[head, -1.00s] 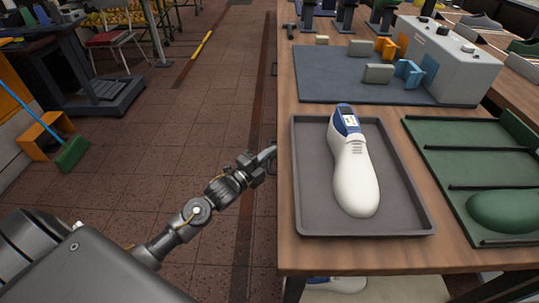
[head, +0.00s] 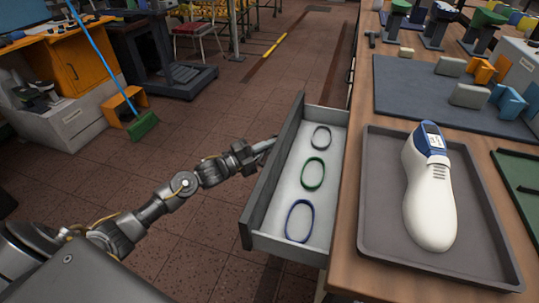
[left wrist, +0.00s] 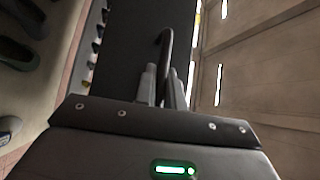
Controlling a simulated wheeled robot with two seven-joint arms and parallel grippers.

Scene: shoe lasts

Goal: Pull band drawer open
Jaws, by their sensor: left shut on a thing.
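The band drawer (head: 268,172) stands open out of the left side of the wooden bench. Inside it lie a grey band (head: 321,137), a green band (head: 312,173) and a blue band (head: 299,221), apart from each other. My left gripper (head: 264,147) is at the outer face of the drawer front. In the left wrist view its two fingers (left wrist: 164,88) are shut on the dark curved drawer handle (left wrist: 166,48). In the head view the handle is hidden by the gripper and drawer front. My right gripper is not in view.
On the bench (head: 345,215) a grey tray (head: 375,215) holds a white shoe last (head: 430,200) with a blue top. A dark mat (head: 415,90) with small blocks lies behind. The floor left of the drawer is clear. A green broom (head: 143,125) stands farther left.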

